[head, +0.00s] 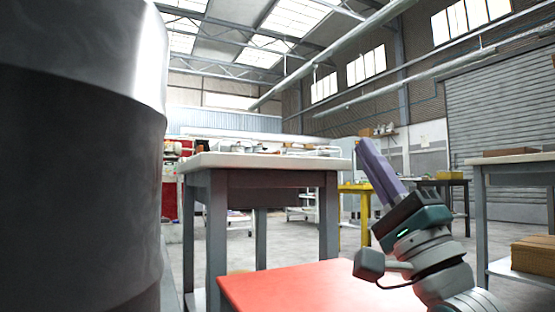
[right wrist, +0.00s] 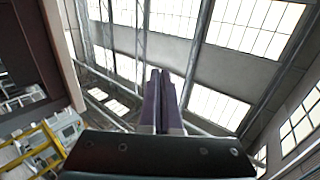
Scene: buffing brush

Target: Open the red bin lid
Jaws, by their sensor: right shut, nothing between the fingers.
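The red bin lid (head: 295,287) shows as a flat red surface at the bottom middle of the head view; its near part is cut off by the frame edge. It looks level. My right gripper (head: 363,143) is above the lid's right side, its purple fingers pointing up and to the left, apart from the lid. The fingers are shut with nothing between them. In the right wrist view the fingers (right wrist: 160,74) lie together and point towards the ceiling; the lid is not in that view. My left gripper is not in view.
A large dark drum (head: 80,160) fills the left side. A grey table with a pale top (head: 265,161) stands behind the lid. Another table (head: 515,158) is at the right, with a cardboard box (head: 535,256) on its lower shelf. A yellow stand (head: 355,215) is further back.

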